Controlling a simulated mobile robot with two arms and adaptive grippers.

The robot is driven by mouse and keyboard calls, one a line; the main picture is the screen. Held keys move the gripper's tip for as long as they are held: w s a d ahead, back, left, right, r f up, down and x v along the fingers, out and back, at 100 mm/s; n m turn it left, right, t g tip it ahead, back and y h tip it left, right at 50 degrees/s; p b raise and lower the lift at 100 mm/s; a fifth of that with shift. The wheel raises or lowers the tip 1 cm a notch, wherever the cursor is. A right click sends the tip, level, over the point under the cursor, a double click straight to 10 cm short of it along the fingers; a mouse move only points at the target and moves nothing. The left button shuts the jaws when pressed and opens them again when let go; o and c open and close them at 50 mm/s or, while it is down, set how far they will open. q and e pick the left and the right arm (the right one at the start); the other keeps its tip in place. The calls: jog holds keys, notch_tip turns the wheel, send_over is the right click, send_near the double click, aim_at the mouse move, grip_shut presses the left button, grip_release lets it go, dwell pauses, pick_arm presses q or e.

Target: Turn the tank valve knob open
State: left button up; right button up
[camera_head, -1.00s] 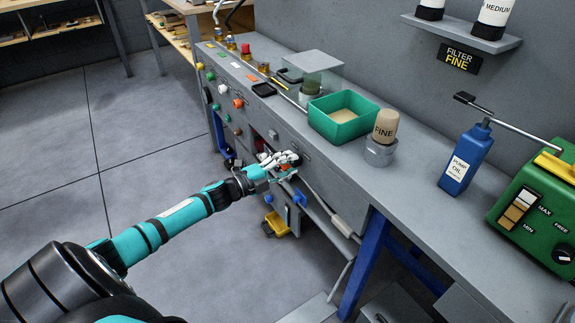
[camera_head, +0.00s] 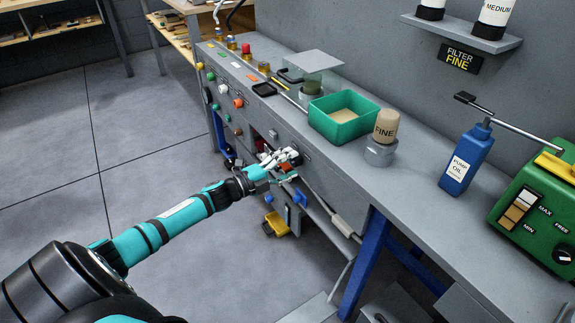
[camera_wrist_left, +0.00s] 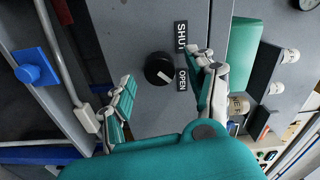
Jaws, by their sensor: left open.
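The tank valve knob (camera_wrist_left: 160,68) is round and black on the grey front panel in the left wrist view. Beside it are a SHUT label (camera_wrist_left: 181,37) and an OPEN label (camera_wrist_left: 183,79). A light mark on the knob faces the OPEN side. My left gripper (camera_head: 284,160) is at the bench front in the head view, where its fingers largely hide the knob. In the left wrist view its fingers (camera_wrist_left: 166,75) are spread, one on each side of the knob, with visible gaps to it. My right gripper is in neither view.
The bench top (camera_head: 420,215) carries a green open box (camera_head: 343,132), a FINE canister (camera_head: 386,126) and a blue pump oil bottle (camera_head: 466,158). Several buttons line the front panel. A pipe (camera_wrist_left: 65,60) and blue valve (camera_wrist_left: 38,73) lie beside the gripper.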

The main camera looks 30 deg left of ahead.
pick_arm(q)
jog(key=shift+s, duration=0.1)
jog(key=v, duration=1.1)
jog(key=shift+s+a, duration=0.15)
jog(key=shift+s, duration=0.25)
